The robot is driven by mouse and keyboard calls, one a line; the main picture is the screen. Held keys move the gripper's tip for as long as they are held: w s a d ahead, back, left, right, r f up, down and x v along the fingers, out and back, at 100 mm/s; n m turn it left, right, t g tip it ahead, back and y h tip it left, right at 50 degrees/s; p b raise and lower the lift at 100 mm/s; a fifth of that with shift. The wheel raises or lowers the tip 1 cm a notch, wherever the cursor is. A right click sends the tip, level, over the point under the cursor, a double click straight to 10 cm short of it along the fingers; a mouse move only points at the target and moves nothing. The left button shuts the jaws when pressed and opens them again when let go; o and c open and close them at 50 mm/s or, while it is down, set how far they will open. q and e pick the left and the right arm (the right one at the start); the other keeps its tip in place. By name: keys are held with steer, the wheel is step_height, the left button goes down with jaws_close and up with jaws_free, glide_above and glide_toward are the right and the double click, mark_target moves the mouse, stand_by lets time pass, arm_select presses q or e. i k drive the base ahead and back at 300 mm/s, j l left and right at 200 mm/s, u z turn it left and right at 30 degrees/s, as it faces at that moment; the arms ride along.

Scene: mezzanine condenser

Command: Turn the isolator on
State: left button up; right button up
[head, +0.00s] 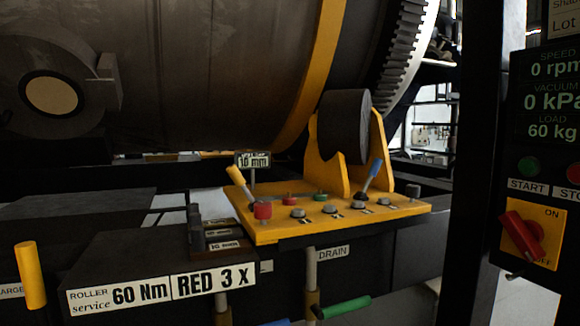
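The isolator is a red rotary knob (522,236) on a yellow plate (552,226), low at the right edge of the head view. ON is printed at the plate's upper right and OFF at its lower right, partly covered by the knob. The knob's red bar lies slanted, from upper left to lower right. I cannot tell for sure which mark it points to. Neither of my grippers is in view.
Above the isolator are a green START button (529,166), a red button (573,174) and a display (552,95) reading 0 rpm, 0 kPa, 60 kg. A dark post (475,150) stands left of them. A yellow panel (290,230) with levers is at centre, before a large drum (220,70).

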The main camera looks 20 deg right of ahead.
mark_target(527, 234)
steer(key=z, duration=2.85)
